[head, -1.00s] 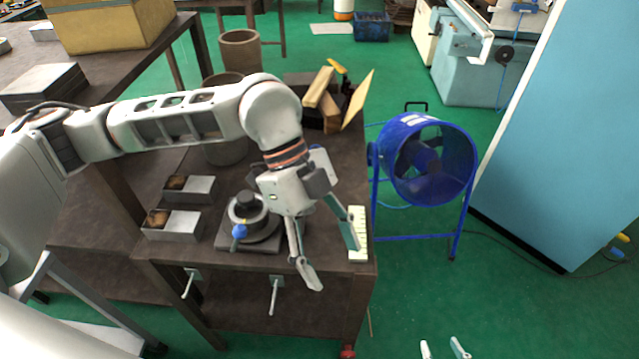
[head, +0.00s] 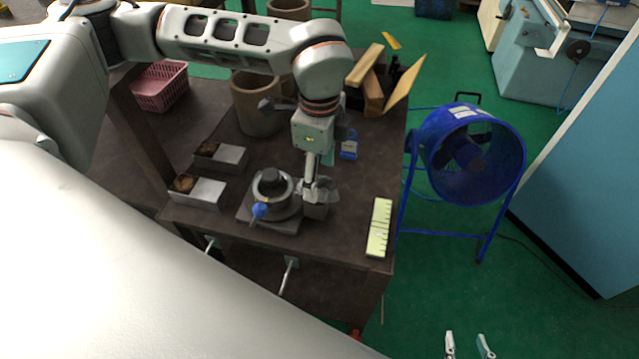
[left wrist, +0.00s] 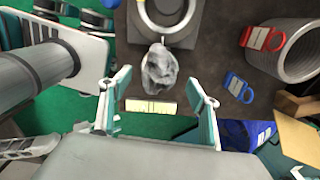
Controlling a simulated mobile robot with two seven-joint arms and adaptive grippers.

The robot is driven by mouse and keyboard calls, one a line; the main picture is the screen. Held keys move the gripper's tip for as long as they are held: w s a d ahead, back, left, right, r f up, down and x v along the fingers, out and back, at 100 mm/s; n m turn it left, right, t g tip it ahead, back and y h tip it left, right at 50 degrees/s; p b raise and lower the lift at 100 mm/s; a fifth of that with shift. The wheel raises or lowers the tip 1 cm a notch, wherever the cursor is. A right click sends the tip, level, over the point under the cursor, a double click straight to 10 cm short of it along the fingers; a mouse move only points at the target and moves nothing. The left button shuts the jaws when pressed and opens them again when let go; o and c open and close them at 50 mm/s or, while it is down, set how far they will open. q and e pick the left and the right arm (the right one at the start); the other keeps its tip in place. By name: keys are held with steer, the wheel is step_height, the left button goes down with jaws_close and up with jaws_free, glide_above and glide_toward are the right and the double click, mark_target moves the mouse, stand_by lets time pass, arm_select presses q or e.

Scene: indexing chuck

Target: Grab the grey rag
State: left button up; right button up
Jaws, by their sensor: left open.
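The grey rag (left wrist: 159,70) is a crumpled lump on the dark bench, beside the round indexing chuck (head: 271,183). In the head view the rag (head: 323,199) is partly hidden by my left gripper (head: 312,190), which points down at it. In the left wrist view my left gripper (left wrist: 158,84) is open, with its fingers apart and the rag lying ahead between their tips. I cannot tell whether the fingers touch the rag. My right gripper (head: 467,345) shows only its two separated fingertips at the bottom edge of the head view.
A pale ruled block (head: 379,228) lies near the bench's right edge. Two metal boxes stand left of the chuck. A blue fan (head: 470,155) stands right of the bench.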

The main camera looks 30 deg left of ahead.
arm_select(q)
steer(key=shift+f, duration=1.1)
steer(key=c, duration=1.2)
steer(key=shift+r, duration=0.2)
